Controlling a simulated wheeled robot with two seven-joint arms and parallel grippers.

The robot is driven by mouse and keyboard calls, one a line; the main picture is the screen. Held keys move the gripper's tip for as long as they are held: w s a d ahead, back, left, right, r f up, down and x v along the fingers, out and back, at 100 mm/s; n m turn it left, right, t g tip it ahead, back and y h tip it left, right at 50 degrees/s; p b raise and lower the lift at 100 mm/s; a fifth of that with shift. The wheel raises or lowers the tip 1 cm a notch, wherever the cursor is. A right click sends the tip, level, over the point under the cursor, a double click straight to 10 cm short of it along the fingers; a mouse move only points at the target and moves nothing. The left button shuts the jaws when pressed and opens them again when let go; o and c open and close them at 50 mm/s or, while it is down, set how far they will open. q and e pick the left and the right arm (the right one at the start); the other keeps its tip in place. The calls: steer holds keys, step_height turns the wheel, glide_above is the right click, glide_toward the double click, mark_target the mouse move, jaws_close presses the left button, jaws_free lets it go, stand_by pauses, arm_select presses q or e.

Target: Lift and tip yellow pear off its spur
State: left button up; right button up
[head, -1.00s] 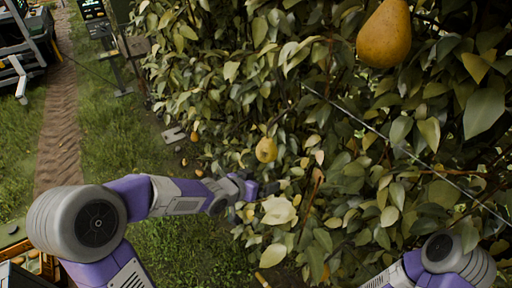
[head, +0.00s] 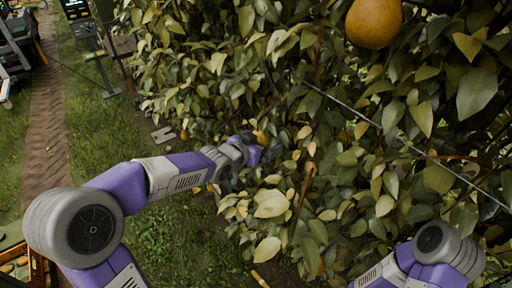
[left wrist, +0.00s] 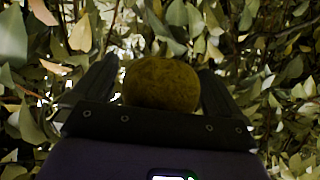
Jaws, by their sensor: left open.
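A yellow pear (head: 261,137) hangs in the hedge of leaves, mostly hidden behind my left gripper (head: 268,155) in the head view. In the left wrist view the pear (left wrist: 160,84) is dark and rounded, between the two fingers of my left gripper (left wrist: 157,88). One finger stands on each side and the jaws are open. Whether either finger touches the pear I cannot tell. Its stem and spur are not clear to see. My right arm shows at the lower right of the head view, but its gripper is out of view.
A larger yellow pear (head: 374,22) hangs at the upper right. A thin wire (head: 400,146) runs slantwise across the foliage (head: 330,110). Leaves crowd around the left gripper. Open grass (head: 95,150) and a dirt track (head: 45,110) lie to the left.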

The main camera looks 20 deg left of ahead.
arm_select(q)
steer(key=shift+c, duration=0.3)
steer(key=c, duration=1.1)
steer(key=shift+s+d+n+g+p, duration=0.25)
steer(key=shift+s+g+p, duration=0.4)
steer(key=shift+p, duration=2.3)
steer(key=shift+w+a, duration=0.1)
steer(key=shift+s+n+g+p, duration=0.35)
steer(key=shift+s+g+p, duration=0.35)
steer(key=shift+p, duration=2.25)
steer(key=shift+w, duration=0.15)
